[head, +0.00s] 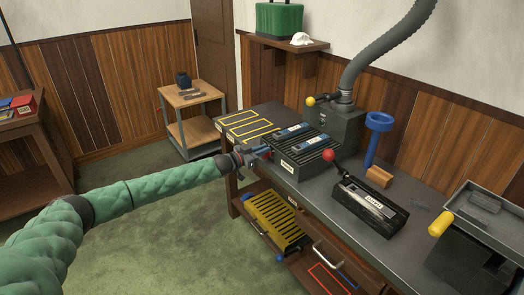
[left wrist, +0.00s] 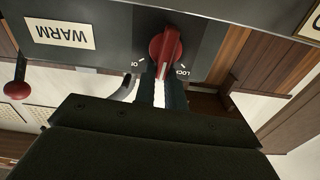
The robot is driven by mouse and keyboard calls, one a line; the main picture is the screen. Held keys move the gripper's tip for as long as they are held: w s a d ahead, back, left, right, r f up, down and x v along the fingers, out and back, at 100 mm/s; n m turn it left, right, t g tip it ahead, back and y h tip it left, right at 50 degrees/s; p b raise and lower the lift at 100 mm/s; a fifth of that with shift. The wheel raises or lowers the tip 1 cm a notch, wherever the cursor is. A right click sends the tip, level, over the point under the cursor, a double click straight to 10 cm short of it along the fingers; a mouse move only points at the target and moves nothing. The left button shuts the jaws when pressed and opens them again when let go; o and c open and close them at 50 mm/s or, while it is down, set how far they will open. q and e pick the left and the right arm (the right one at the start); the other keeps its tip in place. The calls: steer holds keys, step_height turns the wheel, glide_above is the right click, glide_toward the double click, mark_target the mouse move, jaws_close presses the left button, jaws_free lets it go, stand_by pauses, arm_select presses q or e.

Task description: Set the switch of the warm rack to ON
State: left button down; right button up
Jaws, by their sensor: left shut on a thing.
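The warm rack (head: 303,152) is a dark ribbed box on the bench, with two blue items on top. In the left wrist view its front panel (left wrist: 110,40) shows upside down, with a WARM label (left wrist: 60,33). The switch is a red knob (left wrist: 166,45) between printed marks, one reading LOCK at its right; the left mark is hard to read. The knob stands nearly upright in this view; which mark it is set to I cannot tell. My left gripper (head: 262,153) is at the rack's front left, its fingers (left wrist: 160,92) shut on the red knob. My right gripper is out of view.
A red-balled lever (head: 328,155) and a black box (head: 368,205) stand right of the rack. A grey machine with a hose (head: 345,100) is behind. A yellow slotted tray (head: 275,220) and an open drawer (head: 325,265) are below. The green floor at left is clear.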

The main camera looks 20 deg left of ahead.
arm_select(q)
steer(key=shift+s+d+f+m+b, duration=0.2)
steer(key=shift+d+f+m+b, duration=0.1)
steer(key=shift+m, duration=1.35)
steer(key=shift+s+d+f+m+b, duration=0.2)
steer(key=shift+s+f+m+b, duration=0.1)
steer(key=shift+m, duration=1.3)
steer(key=shift+s+d+f+m+b, duration=0.2)
steer(key=shift+d+m+b, duration=0.1)
steer(key=shift+m, duration=1.35)
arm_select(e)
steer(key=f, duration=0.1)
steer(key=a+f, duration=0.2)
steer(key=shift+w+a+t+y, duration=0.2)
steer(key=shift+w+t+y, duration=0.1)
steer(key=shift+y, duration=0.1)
arm_select(q)
steer(key=shift+m, duration=0.3)
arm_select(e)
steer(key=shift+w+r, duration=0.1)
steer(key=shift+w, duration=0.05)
arm_select(q)
steer(key=shift+a, duration=0.1)
steer(key=c, duration=1.5)
jaws_free()
steer(key=shift+o, duration=0.2)
steer(key=shift+w, duration=0.1)
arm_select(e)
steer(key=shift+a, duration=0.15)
